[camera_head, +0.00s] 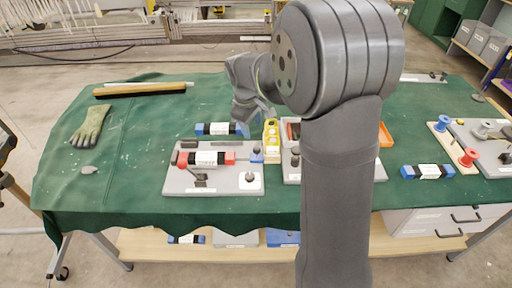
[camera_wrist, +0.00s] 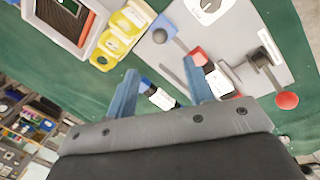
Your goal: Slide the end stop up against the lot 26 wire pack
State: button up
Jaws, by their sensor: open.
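A grey fixture plate (camera_head: 213,186) lies on the green cloth. On it a white-labelled wire pack (camera_head: 207,158) sits between red parts, with a small red block (camera_head: 230,158) at its right; a blue block (camera_head: 256,155) stands farther right. I cannot read the lot number or tell which block is the end stop. The wrist view shows the red block (camera_wrist: 197,57), the labelled pack (camera_wrist: 222,80) and the blue block (camera_wrist: 160,22). My gripper (camera_wrist: 162,88) is open and empty above the cloth behind the plate; its right finger overlaps the plate in view.
A blue-ended pack (camera_head: 218,129) lies behind the plate, another (camera_head: 427,171) at the right. A glove (camera_head: 91,125) lies left. My arm hides part of the middle; the left cloth is mostly clear.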

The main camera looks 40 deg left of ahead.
aim_at(256, 148)
jog(key=f, duration=0.4)
jog(key=w+f, duration=0.1)
jog(key=f, duration=0.3)
jog(key=w+f, duration=0.1)
jog(key=f, duration=0.3)
jog(key=shift+w+a, duration=0.15)
jog(key=shift+a, duration=0.05)
jog(key=shift+a, duration=0.1)
grip_shut()
